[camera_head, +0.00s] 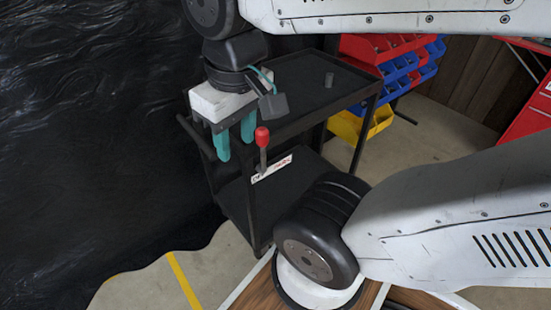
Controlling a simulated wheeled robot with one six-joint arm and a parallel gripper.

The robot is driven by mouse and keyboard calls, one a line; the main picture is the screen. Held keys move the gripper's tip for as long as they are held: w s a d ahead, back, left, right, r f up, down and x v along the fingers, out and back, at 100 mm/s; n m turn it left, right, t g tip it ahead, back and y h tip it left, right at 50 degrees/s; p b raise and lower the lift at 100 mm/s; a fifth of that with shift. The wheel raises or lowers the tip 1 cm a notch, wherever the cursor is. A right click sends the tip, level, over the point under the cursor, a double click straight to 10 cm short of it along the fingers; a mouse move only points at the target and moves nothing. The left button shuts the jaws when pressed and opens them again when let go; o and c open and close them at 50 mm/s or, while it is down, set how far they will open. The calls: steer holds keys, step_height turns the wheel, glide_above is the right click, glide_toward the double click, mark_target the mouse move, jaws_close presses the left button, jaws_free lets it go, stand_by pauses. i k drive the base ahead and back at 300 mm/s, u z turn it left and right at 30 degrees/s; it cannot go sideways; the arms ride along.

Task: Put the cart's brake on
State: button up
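The black cart (325,110) stands left of centre, with a top tray and a lower shelf. Its brake lever has a red knob (263,136) on a short grey stem and stands nearly upright. A white label plate (272,169) with dark and red lettering lies at the foot of the lever; the lettering is too small to read. My gripper (236,147) points down over the near left end of the cart. Its two teal fingers are apart with nothing seen between them. The red knob is just right of the fingers, apart from them in the picture.
A small dark cylinder (329,79) stands on the cart's top tray. Red, blue and yellow bins (359,125) are behind the cart. A red cabinet (530,115) is at the right edge. Black wrinkled sheeting (90,130) fills the left. Bare floor with a yellow line (184,280) shows at lower left.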

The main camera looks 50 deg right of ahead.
mark_target(262, 133)
steer(key=k, duration=1.3)
steer(key=z, duration=0.45)
steer(key=i, duration=0.8)
steer(key=z, duration=0.55)
